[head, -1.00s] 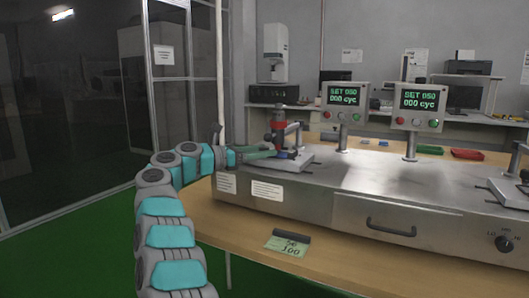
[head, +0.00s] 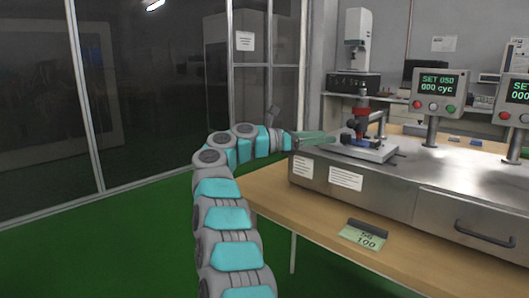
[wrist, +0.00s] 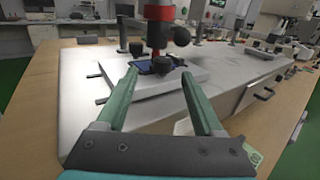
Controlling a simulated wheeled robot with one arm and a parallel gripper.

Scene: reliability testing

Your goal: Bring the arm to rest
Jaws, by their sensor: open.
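My arm, grey with teal covers, reaches up from the bottom middle of the head view. My gripper (head: 312,138) is at its end, at the left end of the steel test bench. In the wrist view my gripper (wrist: 160,73) shows two green fingers spread apart with nothing held between them. A red and black test fixture (head: 362,120) on a pale plate stands just beyond the fingertips. The fixture (wrist: 158,30) also shows in the wrist view, with a dark blue piece (wrist: 155,66) at its foot. I cannot tell whether the fingers touch the plate.
The steel bench (head: 400,190) sits on a wooden table (head: 275,190) and carries a control box (head: 437,95). A card (head: 363,238) lies on the table's front edge. Glass partition panels (head: 150,100) stand at the left. Green floor (head: 110,235) is clear at lower left.

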